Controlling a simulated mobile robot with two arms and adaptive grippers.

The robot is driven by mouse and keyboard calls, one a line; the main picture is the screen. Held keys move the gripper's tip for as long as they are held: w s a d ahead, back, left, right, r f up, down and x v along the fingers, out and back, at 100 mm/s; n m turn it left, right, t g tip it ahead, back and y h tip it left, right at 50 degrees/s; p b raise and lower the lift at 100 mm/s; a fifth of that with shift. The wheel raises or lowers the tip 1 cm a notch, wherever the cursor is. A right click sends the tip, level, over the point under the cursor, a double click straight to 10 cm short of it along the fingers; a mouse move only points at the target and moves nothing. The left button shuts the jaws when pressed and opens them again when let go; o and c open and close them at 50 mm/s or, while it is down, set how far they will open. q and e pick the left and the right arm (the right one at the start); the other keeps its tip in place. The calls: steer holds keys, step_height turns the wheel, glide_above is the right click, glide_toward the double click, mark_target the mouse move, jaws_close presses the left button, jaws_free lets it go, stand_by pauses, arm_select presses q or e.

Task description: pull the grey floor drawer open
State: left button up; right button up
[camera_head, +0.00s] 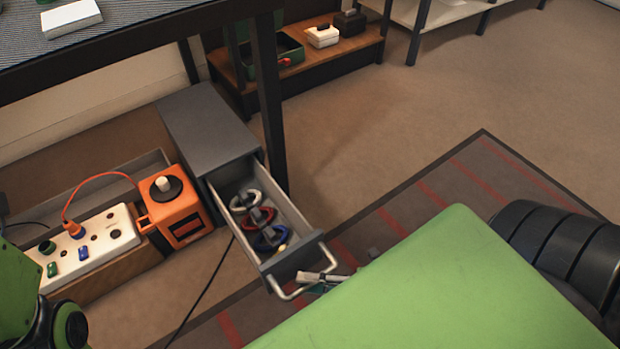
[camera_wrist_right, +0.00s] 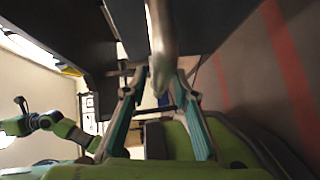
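The grey floor drawer cabinet (camera_head: 208,128) stands on the floor under the dark table. Its drawer (camera_head: 293,213) is pulled well out, and ring-shaped parts in white, red and blue lie inside. A pale bar handle (camera_head: 288,296) is on the drawer front, and it also shows in the right wrist view (camera_wrist_right: 161,40). My green right arm hides the floor beyond. Green parts of my left arm show at the left edge, without its fingers.
An orange box (camera_head: 178,215) and a white power strip (camera_head: 90,245) stand left of the cabinet. A dark table leg (camera_head: 270,110) rises close beside the drawer. A low wooden shelf (camera_head: 300,70) is behind. Floor to the right is clear.

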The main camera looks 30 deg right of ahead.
stand_by(0.3)
steer(key=v, duration=1.2)
